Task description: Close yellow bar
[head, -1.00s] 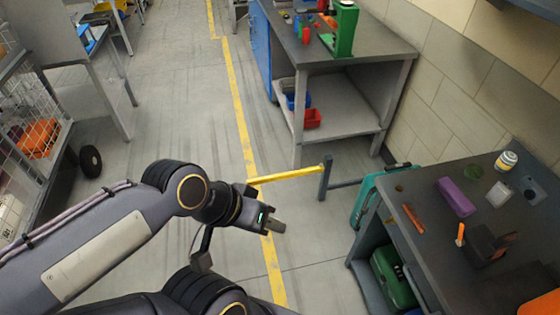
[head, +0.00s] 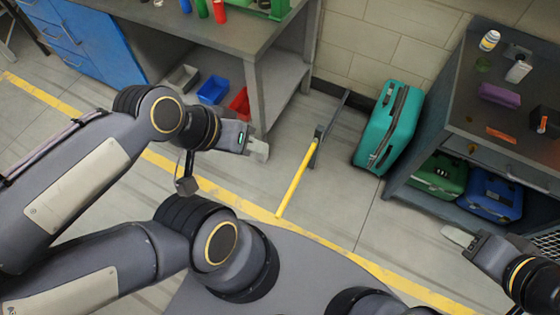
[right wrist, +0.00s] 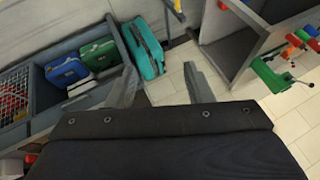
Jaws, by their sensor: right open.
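The yellow bar (head: 297,180) reaches from a short grey post (head: 316,148) toward me over the floor, its near end by the yellow floor line. A small yellow piece, likely part of the bar, shows at the top edge of the right wrist view (right wrist: 178,7). My left gripper (head: 258,150) is left of the bar and apart from it; its jaw gap cannot be made out. My right gripper (head: 458,238) is at the lower right, away from the bar. In the right wrist view its two fingers (right wrist: 160,88) are spread with nothing between them.
A teal suitcase (head: 390,125) stands on the floor right of the post. A dark workbench (head: 465,100) at right holds green (head: 438,175) and blue (head: 490,195) cases below. A grey table (head: 235,35) stands at back left. Floor around the bar is clear.

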